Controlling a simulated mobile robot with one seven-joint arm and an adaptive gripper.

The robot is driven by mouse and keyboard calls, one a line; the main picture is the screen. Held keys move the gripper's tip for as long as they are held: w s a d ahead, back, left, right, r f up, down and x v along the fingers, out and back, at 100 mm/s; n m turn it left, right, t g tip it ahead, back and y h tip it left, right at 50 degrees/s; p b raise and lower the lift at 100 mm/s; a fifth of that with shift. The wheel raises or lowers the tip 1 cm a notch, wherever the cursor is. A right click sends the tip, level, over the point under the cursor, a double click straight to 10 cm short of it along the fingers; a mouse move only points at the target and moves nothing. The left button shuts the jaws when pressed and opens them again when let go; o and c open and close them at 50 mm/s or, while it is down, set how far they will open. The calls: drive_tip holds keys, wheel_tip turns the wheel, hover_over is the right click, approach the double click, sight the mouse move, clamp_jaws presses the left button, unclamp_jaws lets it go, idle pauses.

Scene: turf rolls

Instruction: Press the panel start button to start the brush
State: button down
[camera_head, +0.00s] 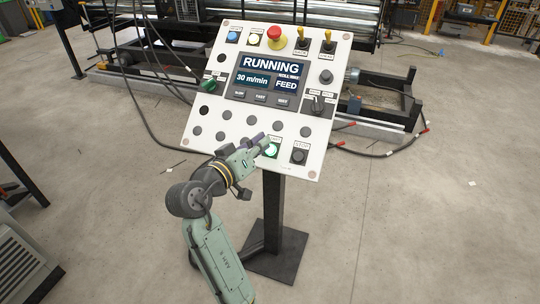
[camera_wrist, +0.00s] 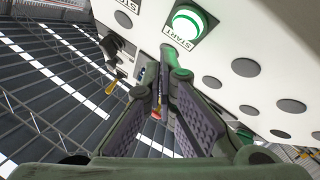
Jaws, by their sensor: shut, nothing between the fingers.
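The start button (camera_head: 271,150) is lit green at the bottom of the white control panel (camera_head: 238,150). In the wrist view the start button (camera_wrist: 188,23) glows green in a white ring with a START label beside it. The panel screen (camera_head: 268,77) reads RUNNING, 30 m/min and FEED. My gripper (camera_head: 263,141) is shut and empty, its tips just above and left of the button in the head view. In the wrist view my gripper (camera_wrist: 168,58) has its tips beside the START label, apart from the button face; whether they touch the panel I cannot tell.
A dark stop button (camera_head: 299,156) sits just right of the start button. A red emergency stop (camera_head: 275,38), toggle switches and a green knob (camera_head: 208,87) are higher up. The panel stands on a black post (camera_head: 273,210). Cables lie on the floor, with machinery behind.

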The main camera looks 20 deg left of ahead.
sight(277, 136)
drive_tip(key=shift+w+f, duration=0.5)
idle(1.2)
drive_tip(key=shift+w+f+b, duration=0.25)
drive_tip(key=shift+f+b, duration=0.1)
drive_tip(key=shift+b, duration=0.05)
drive_tip(key=shift+w+f, duration=0.3)
drive_tip(key=shift+f, duration=0.05)
idle(0.6)
drive_tip(key=shift+r, duration=0.1)
drive_tip(key=shift+s+r+p, duration=0.35)
drive_tip(key=shift+s+r, duration=0.2)
idle(0.4)
